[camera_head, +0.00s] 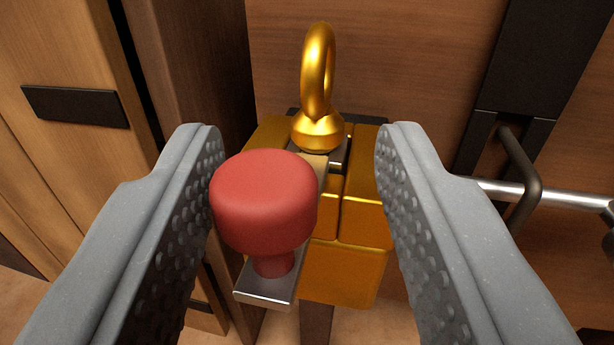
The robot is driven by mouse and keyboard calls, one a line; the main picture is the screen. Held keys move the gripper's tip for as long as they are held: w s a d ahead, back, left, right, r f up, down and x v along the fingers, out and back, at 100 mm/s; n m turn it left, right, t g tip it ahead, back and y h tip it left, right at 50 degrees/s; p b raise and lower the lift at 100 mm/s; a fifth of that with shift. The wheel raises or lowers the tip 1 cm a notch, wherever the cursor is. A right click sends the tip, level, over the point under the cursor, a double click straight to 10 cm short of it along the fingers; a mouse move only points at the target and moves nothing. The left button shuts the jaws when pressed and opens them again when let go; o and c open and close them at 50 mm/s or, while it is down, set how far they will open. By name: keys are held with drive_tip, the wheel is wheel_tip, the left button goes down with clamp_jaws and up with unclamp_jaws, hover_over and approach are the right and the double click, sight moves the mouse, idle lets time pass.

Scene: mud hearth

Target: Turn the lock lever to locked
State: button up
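The lock lever is a flat metal bar with a red mushroom-shaped knob (264,203) on its near end. It sits on a gold block-shaped lock body (345,272), which is fixed at the brown wooden panel. A gold ring (318,75) stands upright at the back of the lock. My gripper (300,150) is open, with its two grey dimpled fingers on either side of the knob and lock. The left finger is very near the knob; I cannot tell if they touch. The right finger is well apart from the knob. The lever's pivot is partly hidden by the knob.
A lighter wooden panel with a dark plate (75,106) stands at the left. At the right, a black bracket (530,60) with a dark loop handle (520,175) and a metal rod (560,196) are near the right finger. The floor shows below.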

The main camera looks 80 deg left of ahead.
drive_tip(key=shift+s, duration=0.15)
drive_tip(key=p+v, duration=0.3)
drive_tip(key=v, duration=1)
drive_tip(key=shift+d, duration=0.3)
drive_tip(key=shift+f, duration=0.15)
